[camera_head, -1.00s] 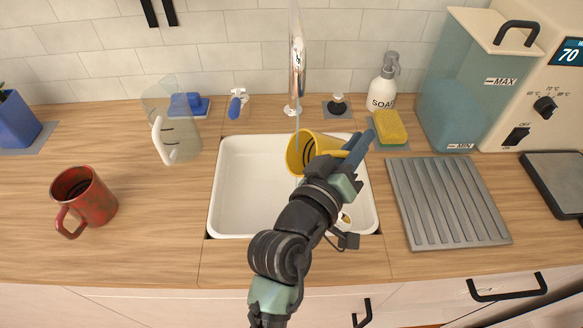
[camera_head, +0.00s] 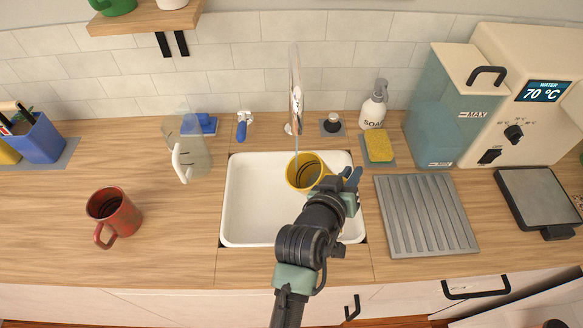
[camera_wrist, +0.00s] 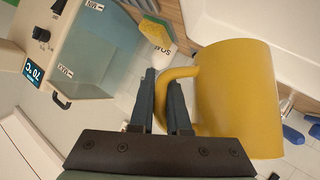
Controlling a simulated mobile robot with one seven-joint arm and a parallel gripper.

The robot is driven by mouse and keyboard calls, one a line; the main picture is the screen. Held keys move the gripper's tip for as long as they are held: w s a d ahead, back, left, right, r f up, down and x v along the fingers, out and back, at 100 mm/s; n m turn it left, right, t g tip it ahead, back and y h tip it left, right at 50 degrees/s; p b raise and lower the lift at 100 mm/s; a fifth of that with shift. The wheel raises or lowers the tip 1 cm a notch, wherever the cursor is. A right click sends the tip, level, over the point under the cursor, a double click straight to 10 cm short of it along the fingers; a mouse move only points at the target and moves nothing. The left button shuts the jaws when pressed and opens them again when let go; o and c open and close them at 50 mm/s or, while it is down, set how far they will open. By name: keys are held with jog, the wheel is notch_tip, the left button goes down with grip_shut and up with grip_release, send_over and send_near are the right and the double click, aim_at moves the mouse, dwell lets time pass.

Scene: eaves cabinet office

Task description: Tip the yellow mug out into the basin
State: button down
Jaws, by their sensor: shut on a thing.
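The yellow mug (camera_head: 304,172) is held over the white basin (camera_head: 250,205), below the tap. Its open mouth faces up and toward the head camera, with dark lines inside. A thin stream of water runs down from the tap (camera_head: 296,100) to the mug's mouth. My gripper (camera_head: 350,180) is on the mug's right side. In the wrist view, the fingers of my gripper (camera_wrist: 165,90) are shut on the handle of the mug (camera_wrist: 235,100). How much is in the mug cannot be told.
A red mug (camera_head: 114,214) and a clear jug (camera_head: 188,150) stand left of the basin. A soap bottle (camera_head: 374,105), a yellow sponge (camera_head: 379,147) and a grey ribbed mat (camera_head: 426,215) lie right. A water dispenser (camera_head: 445,120) stands back right.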

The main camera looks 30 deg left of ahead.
jog(key=shift+s+f+m+g+y+p, duration=0.65)
jog(key=shift+f+m+g+y+p, duration=0.4)
jog(key=shift+f+g+p, duration=1.9)
jog(key=s+d+r+p, duration=0.2)
jog(key=s+p, duration=0.3)
jog(key=s+d+r+t+p, duration=0.1)
jog(key=s+d+r+p, duration=0.1)
jog(key=s+p, duration=0.3)
jog(key=shift+s+r, duration=0.45)
jog(key=shift+r, duration=0.2)
